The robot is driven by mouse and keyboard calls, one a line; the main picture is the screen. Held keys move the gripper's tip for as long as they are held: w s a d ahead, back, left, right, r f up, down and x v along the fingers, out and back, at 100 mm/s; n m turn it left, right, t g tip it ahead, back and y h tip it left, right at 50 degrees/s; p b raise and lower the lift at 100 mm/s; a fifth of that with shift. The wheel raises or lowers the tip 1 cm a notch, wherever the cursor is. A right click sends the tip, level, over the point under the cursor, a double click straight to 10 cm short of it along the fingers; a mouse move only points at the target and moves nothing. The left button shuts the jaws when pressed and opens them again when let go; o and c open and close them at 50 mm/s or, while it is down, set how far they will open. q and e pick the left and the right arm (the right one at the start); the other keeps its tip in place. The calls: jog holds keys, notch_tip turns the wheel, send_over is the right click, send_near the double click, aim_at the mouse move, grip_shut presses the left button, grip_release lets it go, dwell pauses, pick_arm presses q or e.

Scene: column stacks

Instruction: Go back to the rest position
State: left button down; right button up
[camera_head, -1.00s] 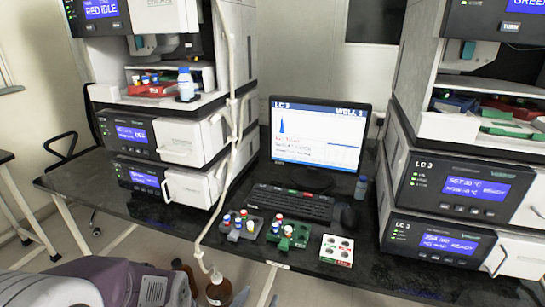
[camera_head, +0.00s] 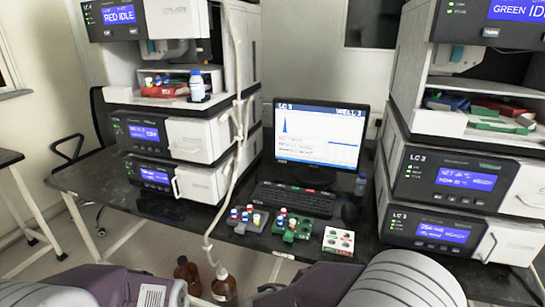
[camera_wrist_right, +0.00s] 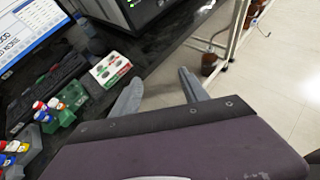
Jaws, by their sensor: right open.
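My right gripper (camera_wrist_right: 160,76) is open and empty in the right wrist view, its two grey fingers apart in front of the bench edge. In the head view my right arm (camera_head: 400,285) is at the bottom right, below the bench front. My left arm (camera_head: 130,290) is at the bottom left of the head view, and its fingers are out of the picture. A grey rack (camera_head: 243,228) and a green rack (camera_head: 303,231) hold several vials with coloured caps on the bench. A white-topped rack (camera_head: 338,240) with round holes stands to their right.
A monitor (camera_head: 318,140) and keyboard (camera_head: 292,199) stand mid-bench between two instrument stacks. The left stack (camera_head: 204,139) carries a white bottle. The right stack (camera_head: 460,120) holds coloured trays. Brown bottles (camera_head: 224,285) stand below the bench front, near my arms.

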jog(key=s+d+f+m+g, duration=0.3)
jog(key=s+d+m+g, duration=0.25)
jog(key=d, duration=0.35)
jog(key=s+a+f+m+g+y, duration=0.25)
jog(key=s+f+m+y, duration=0.45)
jog(key=m, duration=0.6)
jog(key=w+a+r+m+t+y+p, duration=0.1)
jog(key=w+a+m+t+y+p, duration=0.15)
jog(key=a+m, duration=0.3)
notch_tip(320, 180, up, 18)
jog(key=p, duration=1.7)
jog(key=shift+w+d+y, duration=0.15)
jog(key=shift+w+y, duration=0.2)
jog(key=shift+w, duration=0.05)
